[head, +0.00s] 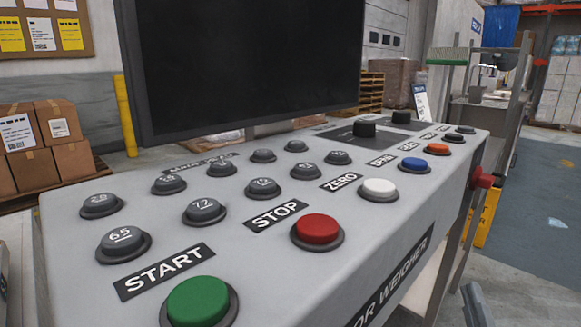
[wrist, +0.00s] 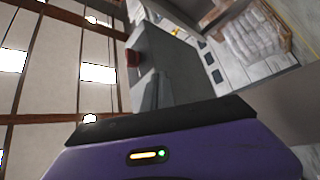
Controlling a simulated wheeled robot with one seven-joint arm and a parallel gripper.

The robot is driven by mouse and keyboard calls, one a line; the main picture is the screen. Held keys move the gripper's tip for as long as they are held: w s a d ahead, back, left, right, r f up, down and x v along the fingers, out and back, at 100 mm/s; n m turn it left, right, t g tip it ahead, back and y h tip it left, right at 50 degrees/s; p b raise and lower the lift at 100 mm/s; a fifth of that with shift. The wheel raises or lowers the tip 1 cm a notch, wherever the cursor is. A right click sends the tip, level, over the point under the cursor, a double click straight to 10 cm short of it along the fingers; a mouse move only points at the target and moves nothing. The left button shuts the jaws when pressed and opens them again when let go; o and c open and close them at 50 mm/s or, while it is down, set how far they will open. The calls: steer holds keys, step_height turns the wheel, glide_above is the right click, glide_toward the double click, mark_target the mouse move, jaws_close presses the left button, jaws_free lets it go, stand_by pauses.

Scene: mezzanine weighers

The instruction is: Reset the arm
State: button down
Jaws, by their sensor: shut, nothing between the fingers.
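My gripper (wrist: 154,82) shows in the wrist view as narrow grey fingers, shut with nothing between them, beyond a dark bar and my purple wrist housing. The fingers point toward the grey side of the weigher console (wrist: 178,62), with a red side knob (wrist: 133,57) to their upper left. I cannot tell the exact gap. In the head view a small grey piece at the bottom right edge seems to be part of my arm or gripper. The console (head: 262,270) fills the middle there, with its red side knob (head: 483,178) at the right end.
The console carries a green START button (head: 197,300), a red STOP button (head: 317,229), a white ZERO button (head: 379,188) and several grey buttons. A dark screen (head: 245,60) stands behind. Boxes (head: 45,145) are at left. Open floor (head: 540,200) lies at right.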

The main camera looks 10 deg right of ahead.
steer(key=s+a+f+m+g+y, duration=0.25)
steer(key=s+a+f, duration=0.2)
steer(key=s, duration=0.55)
steer(key=s+a+f+m+g+y, duration=0.2)
steer(key=s+a+f+m, duration=0.15)
steer(key=s+f, duration=0.4)
steer(key=s+a+f+m+g+y, duration=0.2)
steer(key=s+a+f, duration=0.25)
steer(key=s, duration=0.75)
step_height(320, 180, up, 30)
steer(key=p, duration=3)
steer(key=shift+a, duration=0.45)
